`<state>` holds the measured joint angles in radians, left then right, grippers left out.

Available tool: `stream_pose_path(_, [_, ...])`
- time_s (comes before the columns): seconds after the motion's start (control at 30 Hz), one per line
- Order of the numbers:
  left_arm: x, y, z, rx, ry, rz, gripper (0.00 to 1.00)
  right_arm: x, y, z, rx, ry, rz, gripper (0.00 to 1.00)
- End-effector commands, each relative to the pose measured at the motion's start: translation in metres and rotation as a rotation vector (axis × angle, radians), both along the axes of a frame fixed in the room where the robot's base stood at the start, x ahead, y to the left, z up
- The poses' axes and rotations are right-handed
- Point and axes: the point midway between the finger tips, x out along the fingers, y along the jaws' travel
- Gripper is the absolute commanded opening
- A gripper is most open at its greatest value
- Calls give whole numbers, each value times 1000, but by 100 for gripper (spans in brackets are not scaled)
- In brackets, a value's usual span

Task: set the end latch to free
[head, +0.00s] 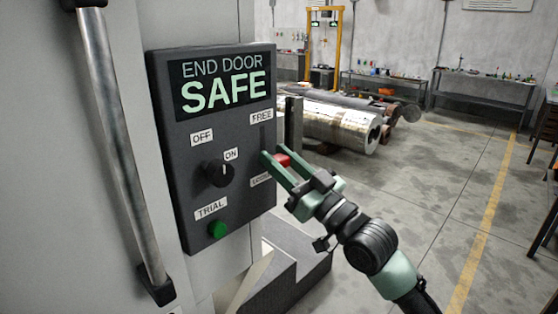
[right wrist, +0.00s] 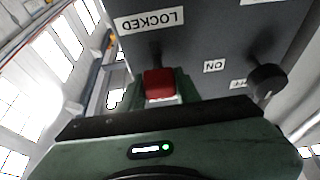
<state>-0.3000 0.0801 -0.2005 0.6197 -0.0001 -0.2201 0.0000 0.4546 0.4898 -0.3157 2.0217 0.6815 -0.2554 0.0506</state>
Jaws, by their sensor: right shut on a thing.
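The end latch has a red handle (head: 282,160) on the right side of a dark control panel (head: 187,150). A FREE label (head: 261,117) is above it and a LOCKED label (head: 261,181), partly covered by my gripper, is below. My right gripper (head: 276,158) is shut on the red handle, which also shows between the fingers in the right wrist view (right wrist: 158,84). There the LOCKED label (right wrist: 150,20) appears upside down, with a bit of slot between it and the handle. The handle's exact place along the slot is partly hidden. My left gripper is not in view.
The panel display (head: 223,82) reads END DOOR SAFE. A black knob (head: 219,173) is by the OFF and ON labels, with a green button (head: 218,229) below. A metal door handle (head: 118,145) is at left. Metal cylinders (head: 335,120) lie behind; the floor at right is open.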

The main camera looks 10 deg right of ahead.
Motion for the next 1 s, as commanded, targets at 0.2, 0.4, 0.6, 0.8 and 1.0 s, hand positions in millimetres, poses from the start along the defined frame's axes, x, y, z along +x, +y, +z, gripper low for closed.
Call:
stream_pose_path(0.2, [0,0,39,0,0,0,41,0,0,48,0,-3,-1,0])
stream_pose_path(0.4, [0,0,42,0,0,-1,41,0,-1,55,2,-3,0,0])
stream_pose_path(0.6, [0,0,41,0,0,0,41,-1,-1,56,3,-9,-1,0])
stream_pose_path(0.8, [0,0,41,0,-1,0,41,0,-1,54,3,-6,0,55])
stream_pose_path(1.0, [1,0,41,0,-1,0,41,-1,-1,52,2,-3,0,55])
